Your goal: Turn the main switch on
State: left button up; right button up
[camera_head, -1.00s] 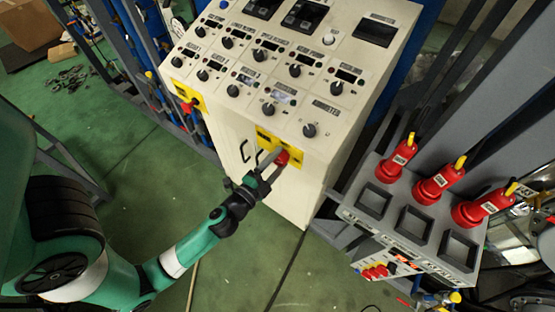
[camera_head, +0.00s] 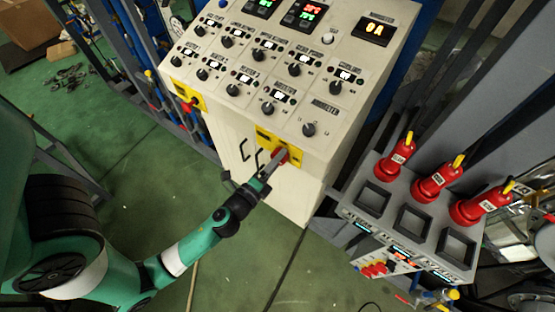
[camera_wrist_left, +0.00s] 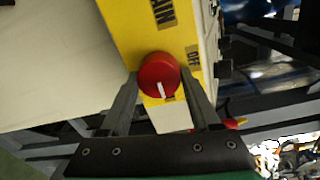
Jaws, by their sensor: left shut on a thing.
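The main switch is a round red knob (camera_wrist_left: 158,76) with a white pointer mark, on a yellow plate (camera_wrist_left: 128,28) with black lettering. In the head view, the red knob (camera_head: 281,155) sits on the yellow plate (camera_head: 264,136) at the front of the cream control cabinet (camera_head: 300,185). My left gripper (camera_head: 276,160) has its fingers on either side of the knob and is shut on it. In the left wrist view the white mark points down and slightly right. The cabinet's displays (camera_head: 377,29) are lit. My right gripper is not in view.
A second yellow plate with a red knob (camera_head: 189,104) is on the cabinet's left. A grey stand (camera_head: 345,212) with several red, yellow-tipped devices (camera_head: 435,184) stands to the right. Green floor (camera_head: 120,150) lies open to the left of the cabinet.

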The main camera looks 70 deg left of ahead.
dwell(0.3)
pick_arm(q)
jog(key=o, duration=1.4)
jog(key=shift+c, duration=0.2)
jog(key=b+v, duration=0.4)
jog(key=v, duration=0.7)
jog(key=shift+s+d+b, duration=0.2)
jog(key=shift+s+b, duration=0.05)
jog(key=shift+b, duration=0.1)
jog(key=shift+r, duration=0.1)
